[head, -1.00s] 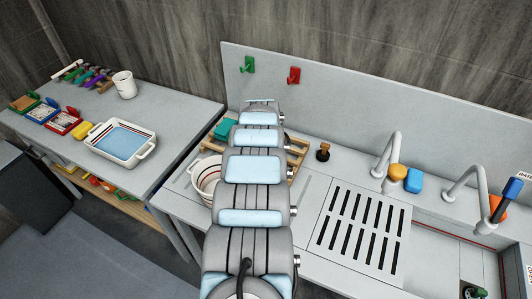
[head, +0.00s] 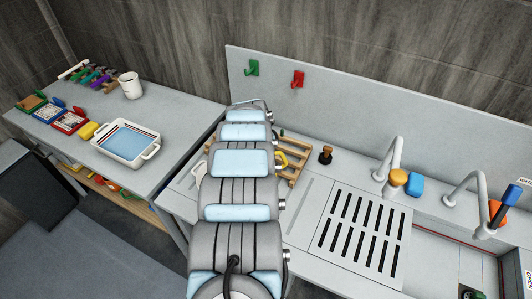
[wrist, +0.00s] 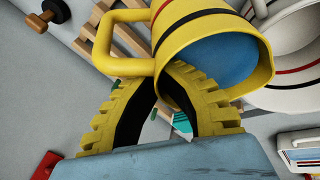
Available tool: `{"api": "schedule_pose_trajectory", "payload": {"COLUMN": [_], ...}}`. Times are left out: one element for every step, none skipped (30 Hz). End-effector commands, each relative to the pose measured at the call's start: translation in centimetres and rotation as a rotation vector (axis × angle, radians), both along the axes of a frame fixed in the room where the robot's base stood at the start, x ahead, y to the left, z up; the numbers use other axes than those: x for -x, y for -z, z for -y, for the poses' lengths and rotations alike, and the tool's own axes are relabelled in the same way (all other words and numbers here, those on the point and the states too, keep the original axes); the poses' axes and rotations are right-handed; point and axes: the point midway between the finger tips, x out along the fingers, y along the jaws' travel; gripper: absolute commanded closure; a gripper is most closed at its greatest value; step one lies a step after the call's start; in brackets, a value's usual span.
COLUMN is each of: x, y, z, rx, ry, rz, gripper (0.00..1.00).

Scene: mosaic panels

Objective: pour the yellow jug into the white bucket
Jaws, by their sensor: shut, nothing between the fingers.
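The yellow jug (wrist: 185,18), with dark and red bands and blue liquid inside, fills the upper middle of the wrist view. Its handle is at the jug's left there. In the head view only a yellow part of the jug (head: 282,160) shows right of my arm. The white bucket (wrist: 300,50), with dark and red bands, is beside the jug at the wrist view's right. A sliver of the bucket (head: 198,173) shows left of my arm. My gripper (wrist: 162,88) is shut and empty, its fingertips close by the jug near the handle; contact is unclear. The arm hides it in the head view.
A wooden slatted rack (head: 297,160) lies around the jug area. A brown-handled stopper (head: 325,154) stands to its right, then a drain grate (head: 360,235) and taps (head: 394,158). A white tray with blue liquid (head: 125,142) and a white mug (head: 130,86) are on the left table.

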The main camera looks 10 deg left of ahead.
Motion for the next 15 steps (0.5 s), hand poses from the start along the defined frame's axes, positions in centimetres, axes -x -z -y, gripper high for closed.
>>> {"api": "schedule_pose_trajectory", "payload": {"x": [-0.04,-0.04,-0.03,-0.02,-0.02,0.00,0.01,0.02,0.03,0.04,0.06,0.06,0.08,0.08,0.09], "y": [-0.35,-0.41,-0.50,-0.57,-0.62,-0.67,-0.72,-0.78,-0.87,-0.91,-0.97,-1.05,-1.10,-1.16,-1.25], "z": [-0.16,-0.20,-0.25,-0.30,-0.36,-0.40,-0.43,-0.45,-0.46,-0.49,-0.52,-0.58,-0.61,-0.63,-0.68], "rx": [0.004,0.007,0.011,0.014,0.017,0.020,0.022,0.026,0.030,0.033,0.035,0.038,0.041,0.045,0.049], "ry": [-0.002,-0.002,-0.004,-0.004,-0.004,-0.003,-0.003,-0.002,-0.003,-0.003,-0.002,-0.002,-0.002,-0.001,-0.002], "rz": [0.004,0.005,0.007,0.009,0.010,0.011,0.012,0.013,0.014,0.015,0.016,0.017,0.019,0.019,0.021], "gripper": [1.00,1.00,1.00,1.00,1.00,1.00,1.00,1.00,1.00,1.00,1.00,1.00,1.00,1.00,1.00]}}
